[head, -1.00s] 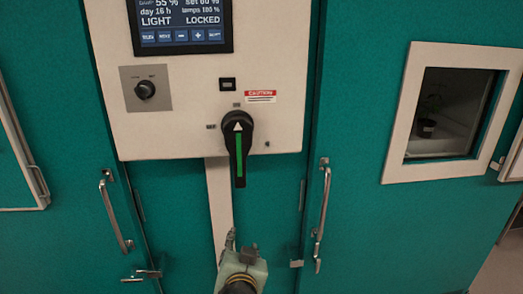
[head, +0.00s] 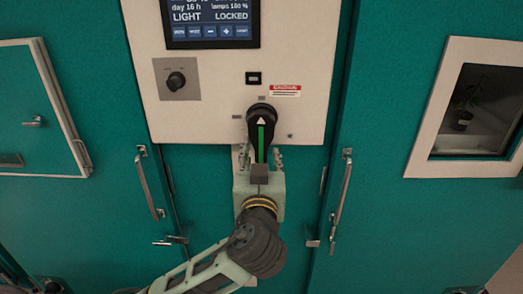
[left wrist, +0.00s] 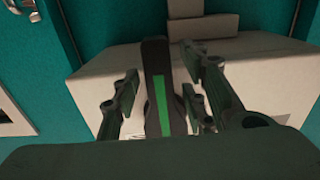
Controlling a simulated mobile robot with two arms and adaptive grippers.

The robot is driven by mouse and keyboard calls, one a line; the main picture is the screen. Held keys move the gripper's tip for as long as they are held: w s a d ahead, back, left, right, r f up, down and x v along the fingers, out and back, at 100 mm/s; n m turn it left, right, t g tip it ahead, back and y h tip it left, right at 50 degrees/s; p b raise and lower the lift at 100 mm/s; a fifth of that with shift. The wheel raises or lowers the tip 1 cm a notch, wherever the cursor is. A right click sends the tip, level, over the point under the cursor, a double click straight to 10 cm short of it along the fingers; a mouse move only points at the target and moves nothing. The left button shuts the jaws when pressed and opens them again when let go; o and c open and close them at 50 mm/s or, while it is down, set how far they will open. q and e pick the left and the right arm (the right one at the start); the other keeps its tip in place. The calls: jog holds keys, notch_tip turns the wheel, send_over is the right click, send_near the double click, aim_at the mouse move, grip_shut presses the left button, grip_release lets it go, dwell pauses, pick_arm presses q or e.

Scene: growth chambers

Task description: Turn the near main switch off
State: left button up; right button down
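The main switch (head: 261,118) is a black rotary handle with a green stripe and a white arrow, low on the pale control panel (head: 210,125). Its handle hangs straight down from the round hub. My left gripper (head: 261,154) is just below the panel, with its fingers open on either side of the handle's lower end. In the left wrist view the handle (left wrist: 156,88) stands between the two fingers (left wrist: 159,66), with visible gaps on both sides. The gripper's body hides the handle's tip in the head view. My right gripper is not in view.
A display (head: 212,22) reads LIGHT and LOCKED above a small black knob (head: 176,81). A red caution label (head: 285,90) is right of the switch. Metal door handles (head: 149,184) (head: 341,200) flank the gripper on teal doors. A window (head: 482,108) is at right.

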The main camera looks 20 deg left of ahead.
pick_arm(q)
jog(key=shift+w+a, duration=0.1)
jog(key=shift+w, duration=0.1)
jog(key=shift+c, duration=0.2)
grip_shut()
dwell(0.4)
